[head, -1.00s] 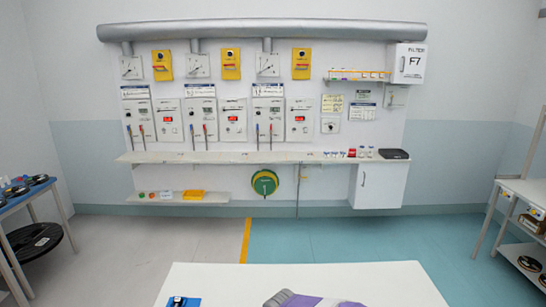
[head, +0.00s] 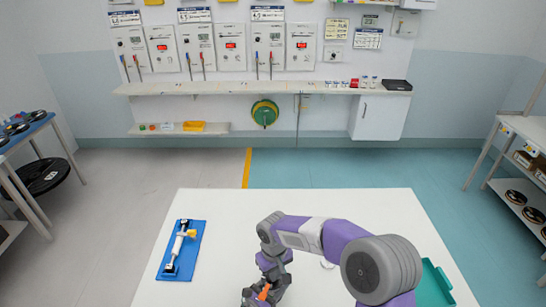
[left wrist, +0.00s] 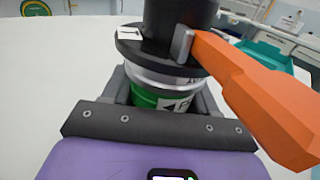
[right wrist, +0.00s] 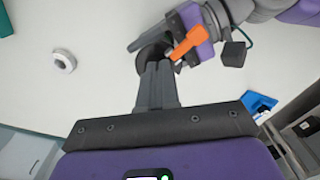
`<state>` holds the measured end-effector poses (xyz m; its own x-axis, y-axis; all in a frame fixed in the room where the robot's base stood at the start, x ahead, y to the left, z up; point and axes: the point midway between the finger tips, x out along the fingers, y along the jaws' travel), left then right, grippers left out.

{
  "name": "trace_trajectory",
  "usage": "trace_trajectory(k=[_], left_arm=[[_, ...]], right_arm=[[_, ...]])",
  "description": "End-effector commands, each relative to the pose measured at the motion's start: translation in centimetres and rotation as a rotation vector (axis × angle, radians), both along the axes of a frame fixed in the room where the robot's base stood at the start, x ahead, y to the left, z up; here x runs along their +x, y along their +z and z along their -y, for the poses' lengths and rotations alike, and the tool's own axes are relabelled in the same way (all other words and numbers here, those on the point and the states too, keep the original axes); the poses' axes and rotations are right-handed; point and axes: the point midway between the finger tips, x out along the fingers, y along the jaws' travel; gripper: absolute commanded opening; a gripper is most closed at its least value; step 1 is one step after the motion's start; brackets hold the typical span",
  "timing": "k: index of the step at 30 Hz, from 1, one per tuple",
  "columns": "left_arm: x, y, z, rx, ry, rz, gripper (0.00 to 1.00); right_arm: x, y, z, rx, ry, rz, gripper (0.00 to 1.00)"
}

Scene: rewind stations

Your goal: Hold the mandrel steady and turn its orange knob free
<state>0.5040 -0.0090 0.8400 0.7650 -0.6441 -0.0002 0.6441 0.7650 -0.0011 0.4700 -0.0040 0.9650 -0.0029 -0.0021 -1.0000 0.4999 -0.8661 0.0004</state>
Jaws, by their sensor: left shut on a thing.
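The mandrel (left wrist: 172,80) shows close up in the left wrist view: a black top, a silver ring and a green labelled body. My left gripper (left wrist: 172,103) is shut around its green body. The orange knob (left wrist: 255,90) has a long lever sticking out to the right of the black top. In the head view the orange knob (head: 264,291) shows at the bottom edge, beside my right gripper (head: 266,278). In the right wrist view my right gripper (right wrist: 157,70) has its fingers together, close to the mandrel's dark top; contact is unclear. The orange knob lies just right of them.
A blue tray (head: 168,271) with a white-and-black device with a yellow part lies on the table's left. A white ring (right wrist: 64,60) lies on the bare white tabletop. A teal tray (head: 436,285) is at the right edge. The middle back of the table (head: 300,202) is clear.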

Motion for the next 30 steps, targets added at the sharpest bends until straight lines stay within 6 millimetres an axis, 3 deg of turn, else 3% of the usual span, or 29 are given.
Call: trace_trajectory(k=[23,30], left_arm=[[-0.4,0.0,0.5,0.003,-0.015,0.001,0.18],[-0.3,0.0,0.3,0.001,-0.009,0.0,0.18]], right_arm=[[-0.5,0.2,-0.4,0.009,0.002,0.011,0.0],[-0.6,2.4,-0.3,0.006,0.001,0.01,0.0]])
